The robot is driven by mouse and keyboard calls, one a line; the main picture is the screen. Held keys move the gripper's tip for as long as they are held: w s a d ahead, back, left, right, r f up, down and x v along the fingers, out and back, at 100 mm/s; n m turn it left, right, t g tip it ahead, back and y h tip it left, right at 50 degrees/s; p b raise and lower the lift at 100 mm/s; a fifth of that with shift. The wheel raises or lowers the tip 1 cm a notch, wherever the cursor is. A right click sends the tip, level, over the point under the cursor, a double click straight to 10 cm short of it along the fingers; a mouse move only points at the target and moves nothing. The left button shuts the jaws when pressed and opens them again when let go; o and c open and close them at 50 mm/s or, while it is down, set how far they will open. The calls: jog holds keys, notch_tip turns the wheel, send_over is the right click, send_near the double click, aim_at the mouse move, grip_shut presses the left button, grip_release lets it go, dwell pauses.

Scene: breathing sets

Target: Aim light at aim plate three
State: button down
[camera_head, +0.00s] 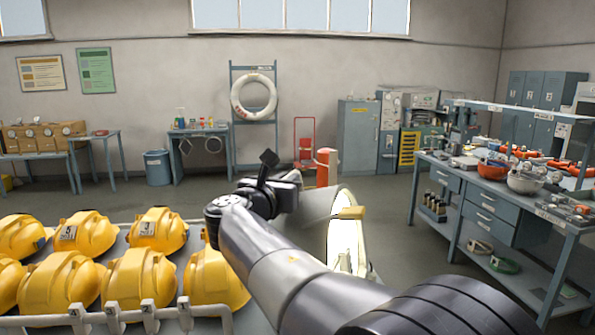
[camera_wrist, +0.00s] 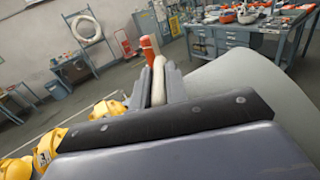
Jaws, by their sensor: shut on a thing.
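My gripper (camera_head: 290,182) is above the table's far edge. In the wrist view its grey fingers (camera_wrist: 159,85) are shut on a pale rounded piece (camera_wrist: 158,82); I cannot tell whether this is part of the light. A white disc-like thing (camera_head: 342,245) with a tan block (camera_head: 350,212) on its rim stands right of my gripper, partly behind my arm. A small plate marked 3 (camera_head: 112,310) is on the grey rail at the front left. I cannot tell whether it is aim plate three. No lit beam is clear.
Several yellow helmets (camera_head: 140,278) crowd the table left of my arm, one labelled 3 (camera_head: 147,229). An orange post (camera_head: 327,167) stands beyond my gripper. A workbench (camera_head: 480,205) full of tools is at right. The floor between is open.

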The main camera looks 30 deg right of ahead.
jog(key=c, duration=1.4)
grip_release()
jog(key=b+v, duration=0.2)
jog(key=v, duration=0.9)
jog(key=shift+w+d, duration=0.1)
jog(key=p+x, duration=0.2)
jog(key=x, duration=0.9)
jog(key=shift+s+d+b, duration=0.1)
jog(key=shift+s+b, duration=0.1)
jog(key=shift+b, duration=0.15)
jog(key=shift+s+r+m, duration=0.1)
jog(key=shift+s+m, duration=0.1)
jog(key=shift+m, duration=0.1)
